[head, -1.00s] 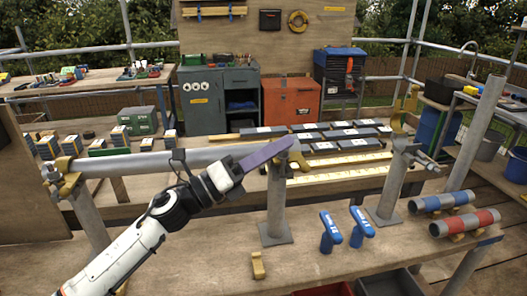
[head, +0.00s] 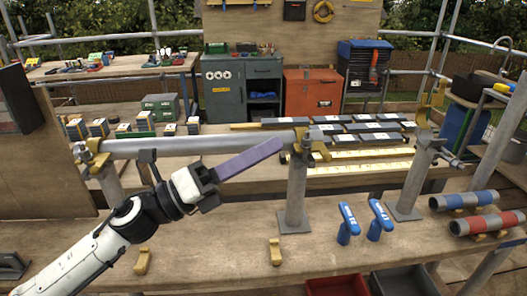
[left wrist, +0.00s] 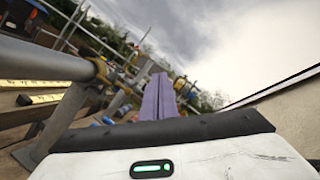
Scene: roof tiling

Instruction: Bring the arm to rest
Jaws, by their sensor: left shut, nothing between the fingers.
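My left gripper (head: 248,160) has long purple fingers that lie together, shut and empty. It points up and to the right in the head view, in front of the grey horizontal tube (head: 205,145). In the left wrist view the purple fingers (left wrist: 158,98) stand closed against sky and trees. The tube rests in brass-coloured clamps, one at the left end (head: 88,158) and one at the right post (head: 318,150). Whether the fingers touch the tube cannot be told. My right gripper is not in view.
Two blue-handled tools (head: 348,223) stand on the bench (head: 215,245). Brass brackets (head: 275,251) sit near its front. Blue-banded (head: 465,201) and red-banded (head: 487,223) tubes lie at the right. Dark tiles (head: 350,128) lie behind the tube. A red bin (head: 337,286) is below the front edge.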

